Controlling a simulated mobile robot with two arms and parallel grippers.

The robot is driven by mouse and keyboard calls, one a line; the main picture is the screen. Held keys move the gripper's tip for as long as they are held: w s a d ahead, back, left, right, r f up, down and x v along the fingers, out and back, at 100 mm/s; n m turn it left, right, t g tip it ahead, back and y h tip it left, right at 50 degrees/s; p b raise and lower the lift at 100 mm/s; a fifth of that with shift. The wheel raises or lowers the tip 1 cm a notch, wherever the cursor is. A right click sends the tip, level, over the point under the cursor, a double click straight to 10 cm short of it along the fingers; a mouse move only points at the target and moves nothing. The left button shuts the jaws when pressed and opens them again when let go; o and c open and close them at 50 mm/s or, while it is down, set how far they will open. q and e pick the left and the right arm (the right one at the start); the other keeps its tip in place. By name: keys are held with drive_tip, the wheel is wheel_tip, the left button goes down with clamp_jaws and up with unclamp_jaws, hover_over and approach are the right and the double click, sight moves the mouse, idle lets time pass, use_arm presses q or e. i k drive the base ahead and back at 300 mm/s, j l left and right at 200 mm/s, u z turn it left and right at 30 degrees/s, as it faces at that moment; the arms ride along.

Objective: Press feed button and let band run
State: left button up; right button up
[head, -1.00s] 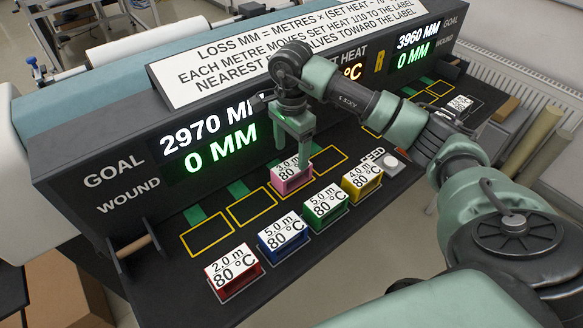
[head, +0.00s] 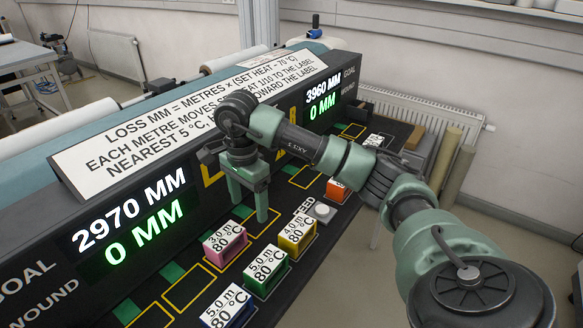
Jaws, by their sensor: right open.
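The feed button (head: 322,210) is a pale round knob on the dark panel, beside a partly covered FEED label (head: 303,205). My right gripper (head: 249,207) is open and empty, pointing down over the panel, left of the button and apart from it. A pink block (head: 224,243) marked 80 °C sits below and left of its fingers. The band is not clearly visible. The displays read 2970 MM (head: 130,208) with 0 MM (head: 145,238) below, and 3960 MM (head: 323,87) with 0 MM (head: 323,106). My left gripper is not in view.
Yellow (head: 297,237), green (head: 266,271) and blue (head: 228,306) blocks stand along the panel's front. An orange block (head: 338,189) is right of the button, partly behind my arm. A sign board (head: 180,105) tops the machine. A radiator (head: 420,112) lines the wall.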

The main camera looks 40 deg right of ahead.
sight(322, 210)
drive_tip(key=z, duration=1.3)
